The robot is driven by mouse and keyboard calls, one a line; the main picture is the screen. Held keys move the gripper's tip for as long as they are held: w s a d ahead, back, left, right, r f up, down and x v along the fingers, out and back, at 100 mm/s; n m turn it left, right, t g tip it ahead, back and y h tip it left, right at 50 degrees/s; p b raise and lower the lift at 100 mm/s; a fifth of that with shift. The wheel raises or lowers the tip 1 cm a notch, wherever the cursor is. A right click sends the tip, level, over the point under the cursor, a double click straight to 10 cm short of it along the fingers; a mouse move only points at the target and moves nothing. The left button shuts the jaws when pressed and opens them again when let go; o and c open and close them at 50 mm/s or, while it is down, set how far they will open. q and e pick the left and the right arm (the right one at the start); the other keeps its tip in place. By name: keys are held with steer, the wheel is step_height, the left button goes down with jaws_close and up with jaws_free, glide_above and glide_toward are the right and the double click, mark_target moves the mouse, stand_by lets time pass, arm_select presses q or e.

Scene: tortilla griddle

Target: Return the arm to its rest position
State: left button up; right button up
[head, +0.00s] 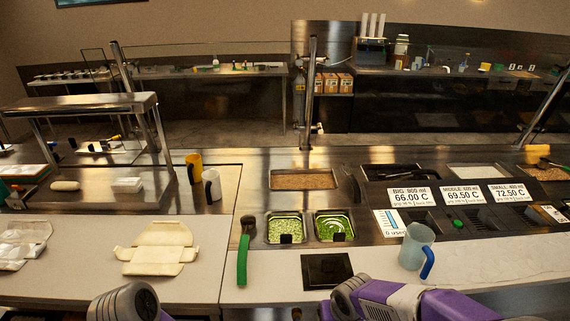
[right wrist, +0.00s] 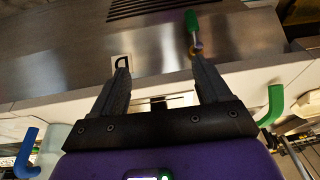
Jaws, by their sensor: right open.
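My right gripper (right wrist: 162,62) shows in the right wrist view with its two fingers spread apart. Nothing is held between them; a steel surface and a pale counter edge lie beyond. In the head view a purple and grey section of my right arm crosses the bottom edge right of centre, and its gripper is not visible there. A rounded grey part of my left arm shows at the bottom left of the head view. My left gripper is out of view.
A clear cup with a blue handle (head: 416,247) stands on the front counter near my right arm. A green-handled ladle (head: 243,254) lies left of two green-filled pans (head: 286,229). An opened tortilla-coloured wrapper (head: 158,248) lies at left. White counter right of the cup is clear.

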steer(key=s+a+f+m+g+y, duration=0.1)
steer(key=s+f, duration=0.7)
steer(key=f, duration=0.4)
steer(key=s+a+f+m+g+y, duration=0.1)
steer(key=s+f+m+y, duration=0.1)
steer(key=s+f, duration=0.6)
step_height(320, 180, down, 4)
steer(key=shift+s+a+f+m+g, duration=0.25)
steer(key=shift+s+m+g, duration=0.05)
steer(key=shift+s, duration=0.05)
